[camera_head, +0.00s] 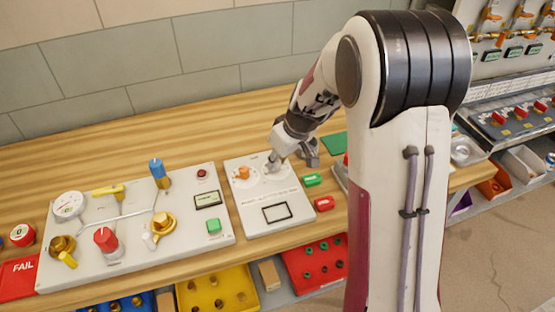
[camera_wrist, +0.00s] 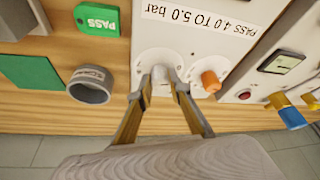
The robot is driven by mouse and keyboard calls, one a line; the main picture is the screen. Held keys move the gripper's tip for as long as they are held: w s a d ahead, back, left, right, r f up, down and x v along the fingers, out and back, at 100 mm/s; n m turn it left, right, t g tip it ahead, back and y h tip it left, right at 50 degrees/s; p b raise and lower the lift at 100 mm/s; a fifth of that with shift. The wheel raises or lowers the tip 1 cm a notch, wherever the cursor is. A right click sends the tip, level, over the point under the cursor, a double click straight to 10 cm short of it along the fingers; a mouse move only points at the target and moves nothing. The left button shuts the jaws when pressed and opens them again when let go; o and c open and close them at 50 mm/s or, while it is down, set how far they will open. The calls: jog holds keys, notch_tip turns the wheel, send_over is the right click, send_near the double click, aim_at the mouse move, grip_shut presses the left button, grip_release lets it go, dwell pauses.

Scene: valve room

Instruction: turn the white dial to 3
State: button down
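The white dial (camera_wrist: 161,72) sits on a round scale on the white panel (camera_head: 296,218), beside an orange dial (camera_wrist: 210,82). In the head view, my gripper (camera_head: 275,163) reaches down onto the white dial and hides most of it. The scale marks and the dial's pointer are too small and covered to read. The orange dial (camera_head: 242,173) stands clear, left of my gripper in the head view.
A larger panel (camera_head: 134,244) with a gauge, valves and knobs lies at left. Green and red tags (camera_head: 324,203) lie just right of the dial panel. A grey ring-shaped object (camera_wrist: 92,85) stands close to my fingers. Coloured bins (camera_head: 217,291) sit below the bench's front edge.

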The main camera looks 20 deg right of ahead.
jog(key=shift+a+m+h, duration=0.15)
jog(key=shift+m+h, duration=0.85)
jog(key=shift+m, duration=1.3)
jog(key=shift+a+m+h, duration=0.1)
jog(key=shift+m+h, duration=0.7)
jog(key=shift+m, duration=2.1)
jog(key=shift+a+f+m+g+h, duration=0.1)
jog(key=shift+m+g+h, duration=0.45)
jog(key=shift+m, duration=0.85)
jog(key=shift+w+m+g+h, duration=0.1)
jog(key=shift+m+g+h, duration=0.25)
jog(key=shift+m, duration=0.75)
jog(key=shift+m+g+h, duration=0.2)
jog(key=shift+m+g, duration=0.1)
jog(key=shift+m, duration=0.8)
jog(key=c, duration=1.9)
grip_release()
